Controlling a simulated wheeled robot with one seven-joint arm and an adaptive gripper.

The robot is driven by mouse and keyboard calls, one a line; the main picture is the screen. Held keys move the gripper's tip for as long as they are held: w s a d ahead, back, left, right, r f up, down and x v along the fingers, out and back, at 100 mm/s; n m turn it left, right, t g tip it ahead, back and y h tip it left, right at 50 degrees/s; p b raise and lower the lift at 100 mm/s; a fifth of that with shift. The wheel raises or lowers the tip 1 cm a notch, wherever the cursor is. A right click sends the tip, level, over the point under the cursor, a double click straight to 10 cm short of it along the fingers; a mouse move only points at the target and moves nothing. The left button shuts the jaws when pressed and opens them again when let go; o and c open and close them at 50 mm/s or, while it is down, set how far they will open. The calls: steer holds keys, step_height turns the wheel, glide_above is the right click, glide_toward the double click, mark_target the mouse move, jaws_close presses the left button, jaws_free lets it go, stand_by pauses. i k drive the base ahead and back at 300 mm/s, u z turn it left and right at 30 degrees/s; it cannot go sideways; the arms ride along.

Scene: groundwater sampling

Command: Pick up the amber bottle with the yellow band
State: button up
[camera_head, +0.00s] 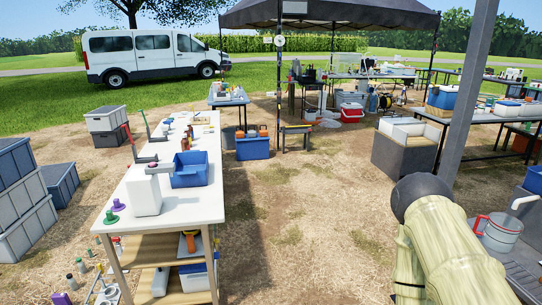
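A small brown, amber-looking bottle (185,143) stands on the white long table (208,207), just behind the blue bin, with another brown shape close beside it. They are too small to tell whether either has a yellow band. Several orange-brown containers (263,131) stand in or behind a blue crate (252,149) on the ground beyond the table. A pale, banded part of my arm shows at the lower right, well apart from the table. My gripper is not in view.
The blue open bin (190,169) and a white container (143,190) stand on the long table. Grey crates (22,190) are stacked at left. A grey pole (468,85) and grey box seat (404,150) stand at right. The dirt ground between is clear.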

mark_target(189, 134)
steer(key=i, duration=5.6)
steer(key=u, duration=2.35)
